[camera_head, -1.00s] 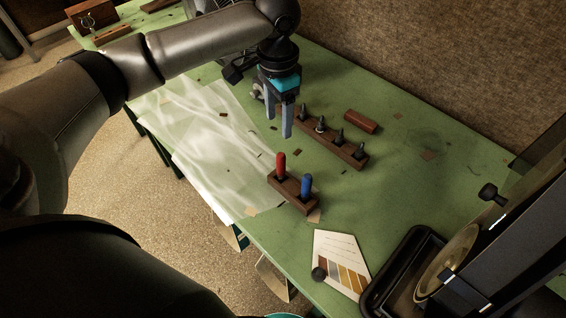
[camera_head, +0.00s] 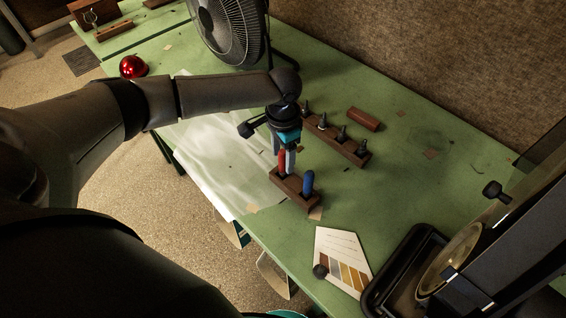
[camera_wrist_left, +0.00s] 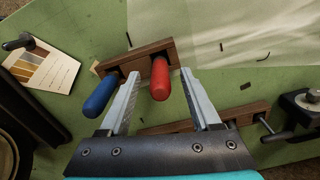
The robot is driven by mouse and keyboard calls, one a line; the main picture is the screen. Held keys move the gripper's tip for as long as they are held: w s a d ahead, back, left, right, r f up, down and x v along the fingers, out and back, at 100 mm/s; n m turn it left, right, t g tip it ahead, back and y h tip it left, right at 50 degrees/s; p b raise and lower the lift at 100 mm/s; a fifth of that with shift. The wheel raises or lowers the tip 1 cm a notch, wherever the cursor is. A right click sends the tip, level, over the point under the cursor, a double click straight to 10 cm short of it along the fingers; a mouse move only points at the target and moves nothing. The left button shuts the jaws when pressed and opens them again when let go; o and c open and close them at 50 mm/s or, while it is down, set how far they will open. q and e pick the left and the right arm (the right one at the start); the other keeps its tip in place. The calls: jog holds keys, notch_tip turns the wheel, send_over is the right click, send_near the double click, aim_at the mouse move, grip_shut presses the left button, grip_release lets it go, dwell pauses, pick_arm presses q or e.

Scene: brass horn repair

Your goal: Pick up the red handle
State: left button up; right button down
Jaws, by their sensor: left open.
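The red handle (camera_head: 282,163) stands upright in a small dark wooden block (camera_head: 296,192) on the green bench, with a blue handle (camera_head: 308,182) beside it. My left gripper (camera_head: 286,160) is at the red handle, coming from above. In the left wrist view, the red handle (camera_wrist_left: 160,78) lies between the two open fingers, nearer the right one, with gaps on both sides. The blue handle (camera_wrist_left: 101,95) is outside the left finger, close to it. My right gripper is not in view.
A longer wooden rack (camera_head: 335,140) with several dark tips stands just behind. A brown block (camera_head: 363,119), a fan (camera_head: 228,30), a red shiny ball (camera_head: 133,67), a colour card (camera_head: 341,262) and a black tray (camera_head: 405,268) are also on the bench.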

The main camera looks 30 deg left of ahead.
pick_arm(q)
grip_shut()
dwell(0.5)
